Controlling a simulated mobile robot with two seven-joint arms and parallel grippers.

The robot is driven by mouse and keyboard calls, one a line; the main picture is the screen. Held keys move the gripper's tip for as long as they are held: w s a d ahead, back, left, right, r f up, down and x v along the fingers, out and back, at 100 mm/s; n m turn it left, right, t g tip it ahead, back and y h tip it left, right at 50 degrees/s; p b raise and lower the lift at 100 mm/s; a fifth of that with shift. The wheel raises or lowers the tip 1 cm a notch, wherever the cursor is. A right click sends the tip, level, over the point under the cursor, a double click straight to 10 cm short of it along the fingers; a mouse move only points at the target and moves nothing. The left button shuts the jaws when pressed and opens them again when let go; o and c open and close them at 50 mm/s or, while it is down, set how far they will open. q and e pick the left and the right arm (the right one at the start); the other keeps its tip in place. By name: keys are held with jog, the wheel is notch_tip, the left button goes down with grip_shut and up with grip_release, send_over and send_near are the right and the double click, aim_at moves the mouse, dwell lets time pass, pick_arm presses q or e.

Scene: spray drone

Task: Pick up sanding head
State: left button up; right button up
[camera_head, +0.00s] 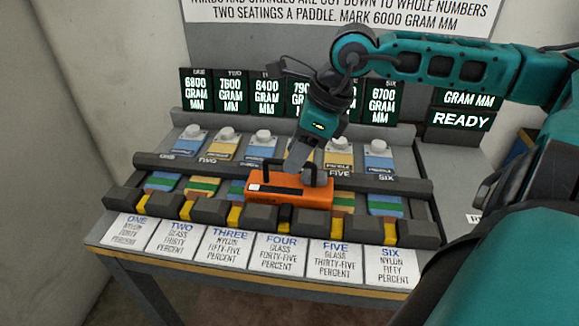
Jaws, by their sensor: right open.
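The orange block with a dark top strip and a black handle, which looks like the sanding head (290,196), rests across the dark rails in the middle of the rack. My right gripper (308,172) points down at its right part, with fingers at or just above its top. The jaws are open, and the arm hides part of the rack behind. I cannot tell whether the fingers touch the block or straddle the handle. My left gripper is not in view.
The dark rack (390,184) holds several blue and yellow paddles with white knobs. Numbered white cards (128,230) line the table's front edge. Small displays with green-white text (195,90) stand behind, and a READY display (460,120) is at the right. A wall closes the left.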

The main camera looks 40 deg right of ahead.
aim_at(288, 187)
jog(key=shift+b+x, duration=0.65)
jog(key=shift+x, duration=1.05)
jog(key=shift+w, duration=0.15)
jog(key=shift+r, duration=0.1)
grip_shut()
